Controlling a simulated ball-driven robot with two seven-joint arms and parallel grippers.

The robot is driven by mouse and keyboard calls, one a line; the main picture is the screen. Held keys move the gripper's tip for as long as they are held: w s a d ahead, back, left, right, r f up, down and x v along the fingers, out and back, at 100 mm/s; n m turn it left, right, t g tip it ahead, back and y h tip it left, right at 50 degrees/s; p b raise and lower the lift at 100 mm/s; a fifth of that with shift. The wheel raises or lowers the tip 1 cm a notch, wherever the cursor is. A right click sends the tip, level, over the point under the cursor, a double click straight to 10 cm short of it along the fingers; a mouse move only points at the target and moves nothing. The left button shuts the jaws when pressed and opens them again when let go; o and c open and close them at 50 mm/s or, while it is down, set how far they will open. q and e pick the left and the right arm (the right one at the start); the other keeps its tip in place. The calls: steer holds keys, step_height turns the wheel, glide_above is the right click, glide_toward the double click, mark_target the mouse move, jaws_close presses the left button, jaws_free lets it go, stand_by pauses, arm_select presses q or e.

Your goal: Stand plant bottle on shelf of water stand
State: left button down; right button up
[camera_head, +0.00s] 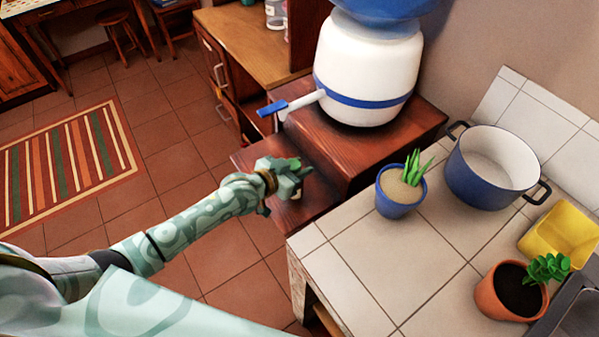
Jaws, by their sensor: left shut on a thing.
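The water stand (425,122) is a dark red-brown wooden step with a lower shelf (258,153) at its front left. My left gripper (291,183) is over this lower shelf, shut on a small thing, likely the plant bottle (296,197). Only a little of it shows, pale and dark, below and beside the fingers, with a bit of green near the tips. The gripper hides most of it. I cannot tell whether its base touches the shelf. My right gripper is out of view.
A white water dispenser (350,65) with a blue-handled tap stands on the upper step. On the tiled counter (365,265) are a blue pot plant (398,193), a blue cooking pot (480,185), a yellow container (555,240) and a terracotta plant pot (500,292).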

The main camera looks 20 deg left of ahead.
arm_select(q)
step_height(320, 180, down, 3)
steer(key=shift+r+b, duration=0.1)
steer(key=shift+b, duration=0.45)
steer(key=shift+s+r, duration=0.1)
steer(key=shift+r, duration=0.15)
steer(key=c, duration=1.5)
jaws_free()
steer(key=shift+f, duration=0.2)
steer(key=o, duration=0.5)
steer(key=shift+c, duration=0.2)
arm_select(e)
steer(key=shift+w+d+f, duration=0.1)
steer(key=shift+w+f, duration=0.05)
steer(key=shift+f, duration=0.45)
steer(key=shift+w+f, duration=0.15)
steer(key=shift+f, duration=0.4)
arm_select(q)
steer(key=shift+r, duration=0.15)
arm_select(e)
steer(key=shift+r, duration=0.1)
